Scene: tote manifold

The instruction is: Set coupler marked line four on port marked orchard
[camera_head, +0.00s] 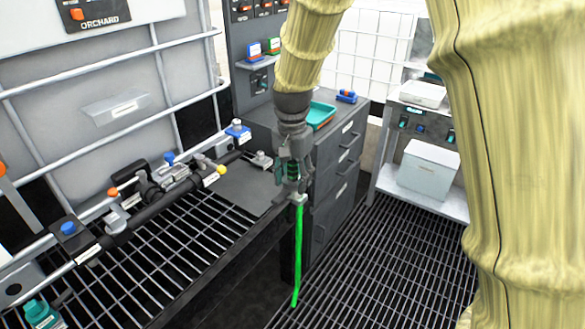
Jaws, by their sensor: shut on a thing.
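My gripper (291,184) points down in the middle of the view, shut on a coupler (293,171) with a green ridged body. A bright green hose (298,255) hangs from it towards the floor grating. The gripper fingers hide part of the coupler, and no line marking can be read on it. A sign reading ORCHARD (100,22), with an orange square, is on the white tote at the upper left. A dark manifold pipe (150,213) runs below the tote, left of and apart from my gripper. Its small port labels are unreadable, so I cannot tell which port is orchard.
The manifold carries orange (113,192), blue (168,158) and yellow (221,169) knobs. A grey drawer cabinet (335,180) with a teal tray (321,114) stands just behind my gripper. A shelf (442,195) with white boxes is at right. Open grating lies in front.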

